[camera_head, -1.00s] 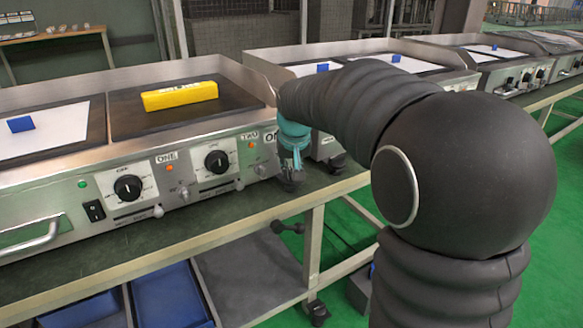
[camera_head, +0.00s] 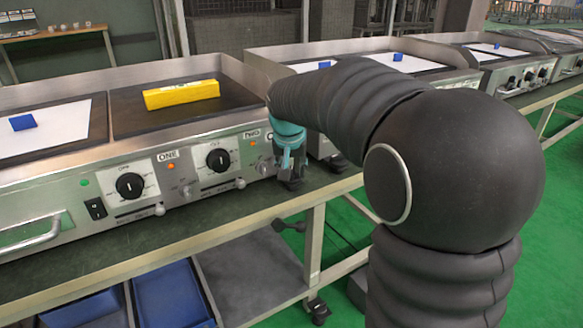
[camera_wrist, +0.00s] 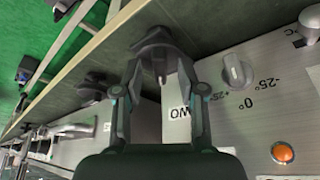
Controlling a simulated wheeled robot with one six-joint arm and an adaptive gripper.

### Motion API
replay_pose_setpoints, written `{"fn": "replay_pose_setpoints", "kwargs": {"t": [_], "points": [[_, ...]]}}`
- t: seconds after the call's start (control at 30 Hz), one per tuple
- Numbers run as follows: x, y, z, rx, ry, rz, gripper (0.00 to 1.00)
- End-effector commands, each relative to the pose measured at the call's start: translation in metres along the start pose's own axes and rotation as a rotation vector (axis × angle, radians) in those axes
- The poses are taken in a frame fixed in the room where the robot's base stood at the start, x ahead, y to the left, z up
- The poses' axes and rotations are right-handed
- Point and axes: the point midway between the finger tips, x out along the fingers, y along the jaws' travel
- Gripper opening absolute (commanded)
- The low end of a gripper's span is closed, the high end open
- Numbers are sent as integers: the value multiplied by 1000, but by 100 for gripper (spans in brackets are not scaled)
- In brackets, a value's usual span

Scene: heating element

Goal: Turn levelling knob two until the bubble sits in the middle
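A black lobed knob (camera_wrist: 153,42), which I take to be levelling knob two, shows in the wrist view just beyond my gripper (camera_wrist: 160,72). The two fingers stand apart, and their tips are close to the knob; I cannot tell whether they touch it. A white label ending in "WO" (camera_wrist: 180,112) shows between the fingers. In the head view my gripper (camera_head: 289,180) points down at the front right corner of the near griddle. A yellow spirit level (camera_head: 181,94) lies on that griddle's dark plate. Its bubble is too small to see.
The griddle front carries a dial (camera_head: 217,160) and small controls beside the gripper. The wrist view shows a grey knob (camera_wrist: 237,70), an orange lamp (camera_wrist: 282,152) and another dark knob (camera_wrist: 91,86). The bench edge (camera_head: 190,238) runs in front.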

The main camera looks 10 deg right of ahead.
Motion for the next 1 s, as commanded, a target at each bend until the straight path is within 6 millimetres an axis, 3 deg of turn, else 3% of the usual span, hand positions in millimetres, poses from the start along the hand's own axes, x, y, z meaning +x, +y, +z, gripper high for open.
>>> {"fn": "replay_pose_setpoints", "kwargs": {"t": [0.27, 0.8, 1.0], "points": [[-6, 0, -1, 0, 3, -1, 40], [-99, 0, 0, -1, 2, -2, 40], [-117, 0, 0, -1, 1, -1, 40]]}}
